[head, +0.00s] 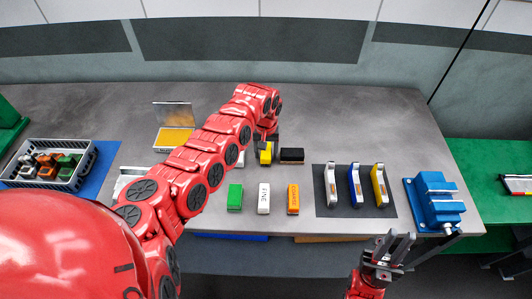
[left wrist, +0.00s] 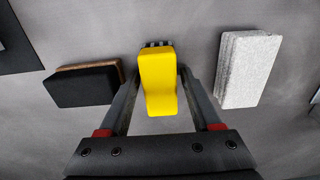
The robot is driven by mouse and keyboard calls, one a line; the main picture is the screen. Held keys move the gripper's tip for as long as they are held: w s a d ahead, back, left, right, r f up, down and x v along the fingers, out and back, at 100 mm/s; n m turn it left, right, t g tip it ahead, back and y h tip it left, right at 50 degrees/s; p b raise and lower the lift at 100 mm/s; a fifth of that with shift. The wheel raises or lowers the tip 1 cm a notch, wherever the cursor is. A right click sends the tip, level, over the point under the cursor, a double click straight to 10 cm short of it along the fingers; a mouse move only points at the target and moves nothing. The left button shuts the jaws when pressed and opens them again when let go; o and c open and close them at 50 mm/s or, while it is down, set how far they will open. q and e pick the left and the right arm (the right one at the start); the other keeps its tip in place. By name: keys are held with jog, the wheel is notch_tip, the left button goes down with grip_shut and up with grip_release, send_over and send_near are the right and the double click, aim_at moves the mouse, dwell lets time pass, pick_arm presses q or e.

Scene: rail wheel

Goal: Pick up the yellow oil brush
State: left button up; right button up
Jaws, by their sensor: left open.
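The yellow oil brush (left wrist: 158,80) lies on the grey table between the two fingers of my left gripper (left wrist: 158,98) in the left wrist view. A dark ribbed part shows at its far end. The fingers are open, one on each side; contact cannot be told. In the head view the yellow brush (head: 265,156) shows just below my left gripper (head: 267,143), which partly hides it. My right gripper (head: 392,242) is in front of the table's front edge, empty, with its fingers apart.
A black block (left wrist: 85,86) and a light grey block (left wrist: 248,70) flank the brush. Green (head: 235,197), white (head: 264,198) and orange (head: 293,198) blocks stand nearer. Coloured tools lie on a dark mat (head: 325,208), beside a blue vise (head: 435,203). A grey basket (head: 75,177) stands left.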

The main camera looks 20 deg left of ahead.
pick_arm(q)
grip_shut()
jog(key=shift+r+b, duration=0.3)
jog(key=shift+r, duration=0.2)
notch_tip(320, 180, up, 8)
jog(key=b, duration=0.3)
jog(key=shift+r+b, duration=0.15)
jog(key=shift+b, duration=0.2)
jog(key=shift+r, duration=0.35)
